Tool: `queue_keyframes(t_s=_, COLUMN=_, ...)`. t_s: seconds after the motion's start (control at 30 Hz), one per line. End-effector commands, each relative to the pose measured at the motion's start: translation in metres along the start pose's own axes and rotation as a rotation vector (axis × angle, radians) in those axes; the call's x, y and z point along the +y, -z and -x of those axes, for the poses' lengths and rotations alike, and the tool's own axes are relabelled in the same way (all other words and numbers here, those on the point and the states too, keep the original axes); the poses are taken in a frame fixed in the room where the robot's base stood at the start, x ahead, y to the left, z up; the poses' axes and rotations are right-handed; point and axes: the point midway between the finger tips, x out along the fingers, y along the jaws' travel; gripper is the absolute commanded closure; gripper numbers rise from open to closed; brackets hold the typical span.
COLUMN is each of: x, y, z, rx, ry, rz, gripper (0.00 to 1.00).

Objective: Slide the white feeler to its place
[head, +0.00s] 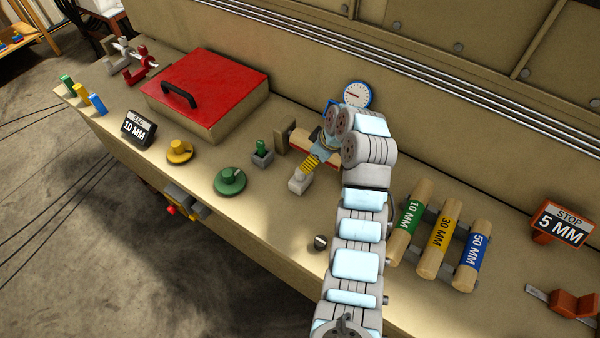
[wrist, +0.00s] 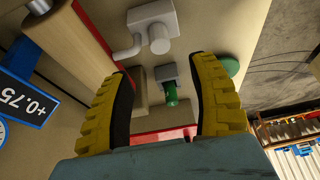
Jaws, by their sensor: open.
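The white feeler (head: 298,182) is a small pale block near the front of the bench, beside the wooden roller (head: 301,140). In the wrist view the feeler (wrist: 150,32) shows a block, a round knob and a bent arm reaching toward the roller (wrist: 85,40). My gripper (head: 308,170) is open just above the feeler in the head view. In the wrist view its yellow fingers (wrist: 160,72) are spread with nothing between them, and the feeler lies beyond the fingertips. I cannot tell whether a finger touches it.
A grey block with a green knob (head: 262,152) stands left of the feeler, with a green disc (head: 230,180) nearby. A dial gauge (head: 357,95) is behind. Labelled rollers (head: 440,238) lie right. A red-lidded box (head: 210,82) stands left. A small dark-topped knob (head: 320,242) sits near the front edge.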

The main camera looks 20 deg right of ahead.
Motion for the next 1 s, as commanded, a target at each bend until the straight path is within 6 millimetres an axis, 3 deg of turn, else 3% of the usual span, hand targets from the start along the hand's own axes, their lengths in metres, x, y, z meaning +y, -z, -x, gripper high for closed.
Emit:
queue_keyframes(t_s=0.4, x=0.000, y=0.001, z=-0.060, rx=-0.001, ry=0.001, rz=-0.001, gripper=0.40)
queue_keyframes(t_s=1.0, x=0.000, y=0.001, z=-0.109, rx=0.001, ry=0.001, rz=-0.001, gripper=0.40)
